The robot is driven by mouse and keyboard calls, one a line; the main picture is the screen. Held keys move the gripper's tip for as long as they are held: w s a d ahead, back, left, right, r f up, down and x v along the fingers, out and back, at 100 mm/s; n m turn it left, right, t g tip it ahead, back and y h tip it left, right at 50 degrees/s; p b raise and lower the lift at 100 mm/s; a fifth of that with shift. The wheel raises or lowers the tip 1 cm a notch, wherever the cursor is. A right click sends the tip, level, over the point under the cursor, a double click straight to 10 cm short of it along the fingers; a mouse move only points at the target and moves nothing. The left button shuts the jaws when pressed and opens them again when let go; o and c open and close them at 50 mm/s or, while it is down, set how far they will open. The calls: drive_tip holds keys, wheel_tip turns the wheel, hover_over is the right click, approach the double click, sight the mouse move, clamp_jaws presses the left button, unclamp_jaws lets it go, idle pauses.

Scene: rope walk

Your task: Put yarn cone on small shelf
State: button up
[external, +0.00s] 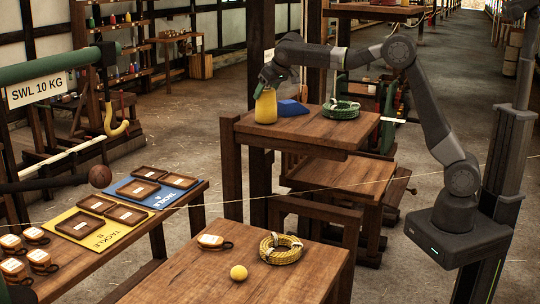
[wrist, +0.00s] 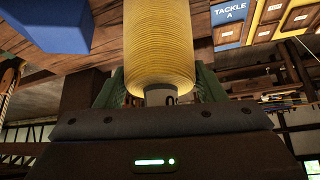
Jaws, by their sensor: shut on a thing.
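The yellow yarn cone (external: 266,106) is upright in my gripper (external: 270,82) in the external view. My gripper is shut on its narrow top. The cone's lower end appears at the left part of a small raised wooden shelf (external: 305,143); I cannot tell whether it touches the wood. In the wrist view the wound yellow cone (wrist: 160,45) fills the middle, with its pale narrow end between the green fingers of my gripper (wrist: 160,92). Its far end is cut off by the frame's top edge.
A blue block (external: 292,107) lies just right of the cone, and a green rope coil (external: 341,109) lies further right on the same shelf. A lower wooden surface (external: 345,176) is below. The front table (external: 200,275) holds a yellow rope coil (external: 281,248) and a yellow ball (external: 239,272).

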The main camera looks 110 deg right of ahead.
drive_tip(key=shift+f, duration=0.1)
drive_tip(key=o, duration=1.4)
drive_tip(key=shift+a+r, duration=0.2)
drive_tip(key=shift+r, duration=0.3)
drive_tip(key=b+v, duration=0.1)
drive_tip(key=v, duration=1)
drive_tip(key=shift+s+r, duration=0.1)
